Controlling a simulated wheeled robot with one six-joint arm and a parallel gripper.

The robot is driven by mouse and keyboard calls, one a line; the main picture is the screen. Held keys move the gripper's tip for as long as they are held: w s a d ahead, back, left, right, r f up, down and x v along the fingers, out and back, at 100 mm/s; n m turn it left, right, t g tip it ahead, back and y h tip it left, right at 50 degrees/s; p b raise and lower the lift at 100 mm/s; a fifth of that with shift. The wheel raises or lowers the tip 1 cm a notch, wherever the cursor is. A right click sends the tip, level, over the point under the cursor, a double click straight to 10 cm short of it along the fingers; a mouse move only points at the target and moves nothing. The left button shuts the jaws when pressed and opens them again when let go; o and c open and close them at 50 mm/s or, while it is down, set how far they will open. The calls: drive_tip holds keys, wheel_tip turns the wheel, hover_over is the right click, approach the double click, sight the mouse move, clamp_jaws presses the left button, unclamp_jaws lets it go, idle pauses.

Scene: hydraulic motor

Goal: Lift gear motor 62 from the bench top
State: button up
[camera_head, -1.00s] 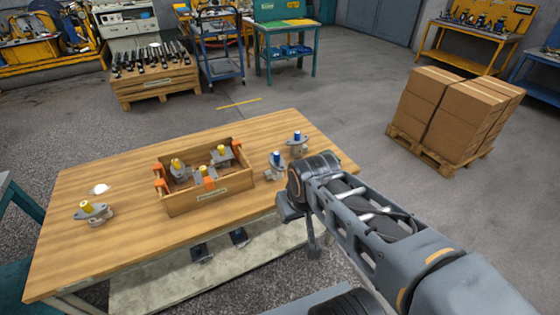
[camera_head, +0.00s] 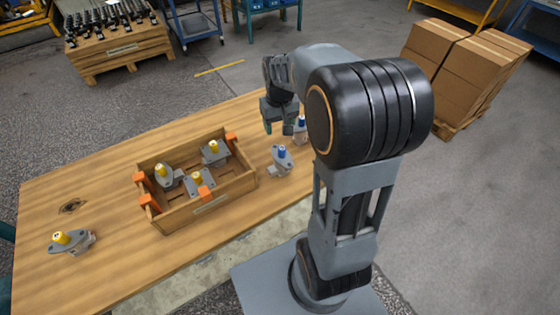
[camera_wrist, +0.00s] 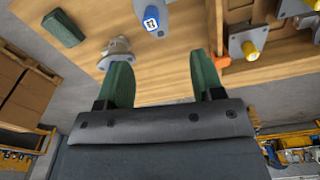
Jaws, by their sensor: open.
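Two blue-capped grey motors stand on the bench top (camera_head: 120,256) right of the crate: a nearer one (camera_head: 281,160) and a farther one (camera_head: 300,131), partly hidden by my arm. A yellow-capped motor (camera_head: 68,241) stands at the bench's left. I cannot tell for sure which is gear motor 62. My gripper (camera_head: 278,126) is open above the bench's far right part, near the blue-capped motors. In the wrist view its green fingers (camera_wrist: 163,78) are apart with nothing between them. A blue cap with a number (camera_wrist: 151,20) and a grey motor body (camera_wrist: 115,48) show beyond them.
A wooden crate (camera_head: 212,208) with orange corners holds three yellow-capped motors. A dark mark (camera_head: 72,207) lies on the bench's left. A dark green block (camera_wrist: 63,28) shows in the wrist view. Stacked cartons (camera_head: 465,70) stand on the floor beyond.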

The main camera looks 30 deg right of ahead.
sight(282, 148)
drive_tip(key=shift+g, duration=0.3)
drive_tip(key=f, duration=0.3)
drive_tip(key=w+d+f, duration=0.1)
drive_tip(key=f, duration=0.2)
drive_tip(key=w+d+f, duration=0.1)
drive_tip(key=f, duration=0.2)
drive_tip(key=shift+w+d+f, duration=0.15)
drive_tip(key=shift+f, duration=0.25)
drive_tip(key=shift+f+p, duration=0.45)
drive_tip(key=shift+f, duration=2.6)
clamp_jaws()
drive_tip(key=shift+w+r, duration=0.1)
